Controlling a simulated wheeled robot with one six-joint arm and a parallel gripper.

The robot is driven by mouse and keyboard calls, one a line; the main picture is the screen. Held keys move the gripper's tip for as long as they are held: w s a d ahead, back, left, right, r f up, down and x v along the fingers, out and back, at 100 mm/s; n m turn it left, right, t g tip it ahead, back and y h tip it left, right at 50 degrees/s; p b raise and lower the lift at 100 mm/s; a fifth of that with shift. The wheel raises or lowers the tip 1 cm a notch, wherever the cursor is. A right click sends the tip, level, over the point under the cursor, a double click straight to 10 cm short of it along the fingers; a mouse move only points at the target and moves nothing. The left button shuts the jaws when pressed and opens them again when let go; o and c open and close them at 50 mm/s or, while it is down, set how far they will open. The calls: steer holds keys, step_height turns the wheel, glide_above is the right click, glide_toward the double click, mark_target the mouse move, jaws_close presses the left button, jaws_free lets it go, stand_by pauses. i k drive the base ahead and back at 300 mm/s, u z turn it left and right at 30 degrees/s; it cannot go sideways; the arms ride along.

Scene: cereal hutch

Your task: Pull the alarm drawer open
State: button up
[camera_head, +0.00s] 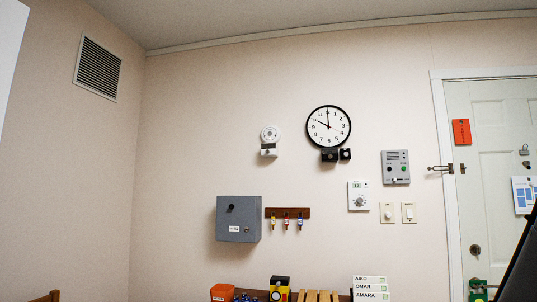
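A round white alarm (270,133) is mounted on the back wall, left of the clock. My gripper is not in view.
A clock (328,127) with small black boxes below hangs right of the alarm. A grey wall box (238,219) and a key rack (287,213) are lower. A panel (395,167), thermostat (358,196) and door (490,170) are right. Items, including an orange container (222,292), line the bottom edge.

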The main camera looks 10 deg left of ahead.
mark_target(271, 151)
steer(key=u, duration=0.3)
steer(key=i, duration=0.55)
steer(key=u, duration=0.75)
steer(key=i, duration=0.95)
steer(key=z, duration=0.35)
steer(key=i, duration=1.15)
steer(key=z, duration=0.65)
